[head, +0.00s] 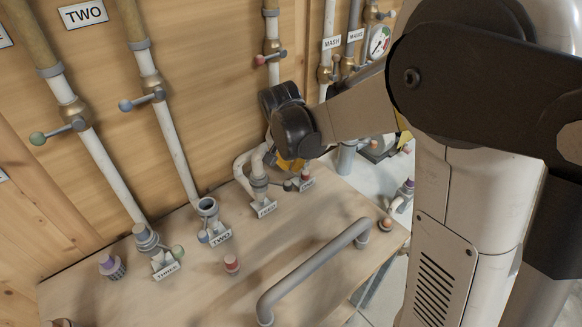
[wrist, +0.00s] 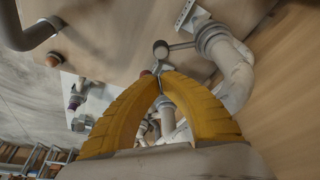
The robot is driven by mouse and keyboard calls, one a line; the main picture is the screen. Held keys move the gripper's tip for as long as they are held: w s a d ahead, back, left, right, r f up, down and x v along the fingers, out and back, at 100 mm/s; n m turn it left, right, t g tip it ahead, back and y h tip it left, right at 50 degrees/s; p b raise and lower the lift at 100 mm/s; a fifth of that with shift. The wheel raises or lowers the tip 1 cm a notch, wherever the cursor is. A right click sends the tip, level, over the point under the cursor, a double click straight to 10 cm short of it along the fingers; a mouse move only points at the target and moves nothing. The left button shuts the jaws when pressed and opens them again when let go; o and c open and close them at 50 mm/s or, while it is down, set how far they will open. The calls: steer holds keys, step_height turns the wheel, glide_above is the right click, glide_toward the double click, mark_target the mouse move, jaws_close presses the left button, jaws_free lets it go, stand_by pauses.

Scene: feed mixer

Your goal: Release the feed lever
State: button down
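In the wrist view the two yellow fingers of my gripper (wrist: 160,78) arch in, and their tips come together with no clear gap. A grey lever with a round knob (wrist: 161,49) sits just beyond the tips. Its rod runs right to a collar on a pale bent pipe (wrist: 234,75). I see nothing clearly held; whether the tips touch the lever is hard to tell. In the head view my gripper (head: 291,164) is low over the panel's far end, beside a dark-knobbed lever (head: 288,186) and a labelled pipe fitting (head: 259,184). My wrist hides part of this area.
A grey handrail (head: 315,268) stands on the wooden top in front. A red button (head: 232,263) and fittings labelled TWO (head: 220,238) and THREE (head: 166,271) are to the left. Pipes with valve levers (head: 142,102) line the wooden wall behind.

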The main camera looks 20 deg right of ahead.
mark_target(279, 184)
steer(key=b+x, duration=0.2)
steer(key=x, duration=0.5)
steer(key=shift+f, duration=0.25)
steer(key=shift+a, duration=0.1)
